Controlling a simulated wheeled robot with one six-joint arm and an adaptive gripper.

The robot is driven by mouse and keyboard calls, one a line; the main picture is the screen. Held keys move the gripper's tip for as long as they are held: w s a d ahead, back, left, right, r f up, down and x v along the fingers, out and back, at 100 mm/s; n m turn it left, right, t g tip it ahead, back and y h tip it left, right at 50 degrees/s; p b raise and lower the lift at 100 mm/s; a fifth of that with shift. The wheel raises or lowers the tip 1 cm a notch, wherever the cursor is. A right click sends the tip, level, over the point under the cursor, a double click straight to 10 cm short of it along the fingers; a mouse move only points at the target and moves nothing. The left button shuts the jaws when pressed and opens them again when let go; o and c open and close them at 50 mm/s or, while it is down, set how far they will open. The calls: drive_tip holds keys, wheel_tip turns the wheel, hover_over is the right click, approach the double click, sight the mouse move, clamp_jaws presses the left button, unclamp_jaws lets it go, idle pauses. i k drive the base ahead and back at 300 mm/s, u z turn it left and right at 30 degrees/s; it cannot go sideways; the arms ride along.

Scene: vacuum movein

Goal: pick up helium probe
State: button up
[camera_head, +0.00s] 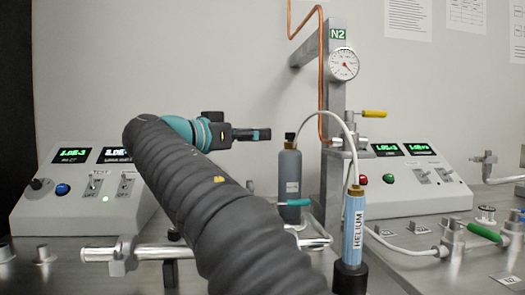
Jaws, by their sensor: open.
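The helium probe (356,205) is a light blue cylinder with a white HELIUM label and a metal top. It stands upright in a black holder (350,281) at the front, right of centre. A white hose (350,130) loops from its top up and over to a grey bottle (289,175) with a black cap. My gripper (268,134) is open at the end of my arm, with its dark fingers pointing right. In the picture it is above and left of the probe, apart from it, and nothing shows between its fingers.
A metal post (336,80) with a gauge (343,64) and copper pipe rises behind the probe. Control boxes stand left (75,190) and right (412,185). Metal pipes (150,252), a yellow-handled valve (372,114) and a green-handled valve (484,232) surround the area. My arm hides part of the bench.

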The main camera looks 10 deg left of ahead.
sight(355, 199)
drive_tip(key=k, duration=1)
